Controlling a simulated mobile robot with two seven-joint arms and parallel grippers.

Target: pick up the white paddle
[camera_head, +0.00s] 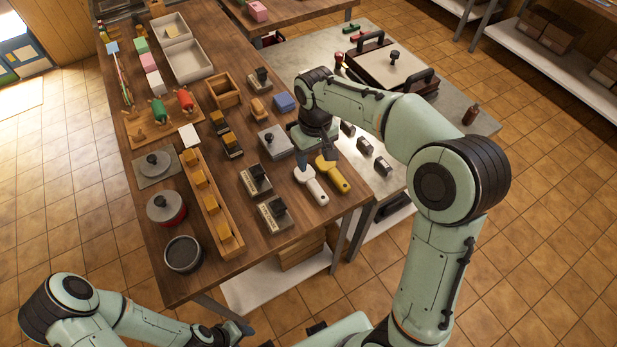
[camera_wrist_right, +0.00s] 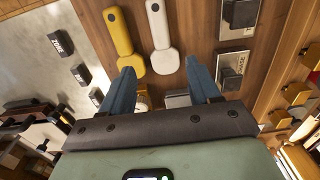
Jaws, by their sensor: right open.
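The white paddle (camera_head: 313,188) lies flat on the wooden table near its right edge, just left of a yellow paddle (camera_head: 335,177). In the right wrist view the white paddle (camera_wrist_right: 158,32) lies beyond the fingertips, one end close to the gap between them.
Two dark-handled stamp blocks (camera_head: 257,181) stand left of the white paddle. A wooden rack with yellow pieces (camera_head: 208,205) stands further left. A grey side table (camera_head: 455,110) is on the right.

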